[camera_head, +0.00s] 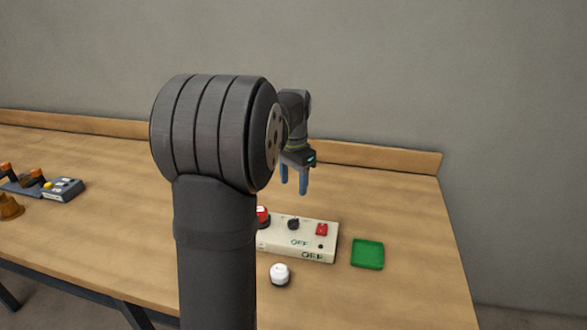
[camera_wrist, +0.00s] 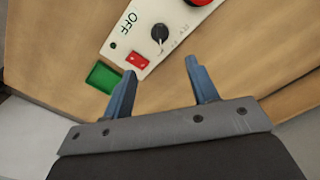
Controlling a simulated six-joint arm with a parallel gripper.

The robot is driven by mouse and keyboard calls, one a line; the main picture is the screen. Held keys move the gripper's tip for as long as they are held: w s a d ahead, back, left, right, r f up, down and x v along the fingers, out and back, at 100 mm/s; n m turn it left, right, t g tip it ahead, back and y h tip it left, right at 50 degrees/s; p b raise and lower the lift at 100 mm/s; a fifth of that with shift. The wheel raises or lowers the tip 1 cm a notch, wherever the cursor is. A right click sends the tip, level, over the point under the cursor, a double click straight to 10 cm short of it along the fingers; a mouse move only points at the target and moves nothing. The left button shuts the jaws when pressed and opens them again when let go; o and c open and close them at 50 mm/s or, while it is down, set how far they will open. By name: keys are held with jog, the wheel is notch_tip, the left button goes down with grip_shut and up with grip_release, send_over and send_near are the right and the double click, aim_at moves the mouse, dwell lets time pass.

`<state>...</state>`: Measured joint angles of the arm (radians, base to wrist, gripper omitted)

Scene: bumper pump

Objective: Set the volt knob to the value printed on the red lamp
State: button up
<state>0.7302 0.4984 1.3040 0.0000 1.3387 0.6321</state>
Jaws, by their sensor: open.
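A black volt knob (camera_head: 293,224) stands on a white control box (camera_head: 320,252); it also shows in the wrist view (camera_wrist: 159,33) with small printed marks beside it that are too small to read. A red lamp or button (camera_head: 262,214) sits at the box's left end, partly hidden by my arm; part of a red round thing (camera_wrist: 197,2) shows at the top of the wrist view. I cannot read any value on it. My gripper (camera_head: 294,190) is open and empty above and behind the box. Its two blue fingers (camera_wrist: 157,82) show apart in the wrist view.
A red switch (camera_head: 321,229) is on the box, near "OFF" lettering. A green tray (camera_head: 367,254) lies right of the box and a white round thing (camera_head: 280,274) in front. A grey-blue device (camera_head: 63,190) and a brown object (camera_head: 9,207) are far left.

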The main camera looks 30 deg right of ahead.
aim_at(294, 219)
notch_tip(294, 219, up, 4)
jog(key=shift+f, duration=0.1)
dwell(0.6)
notch_tip(294, 219, down, 17)
jog(key=shift+f, duration=0.2)
dwell(0.4)
jog(key=shift+r, duration=0.1)
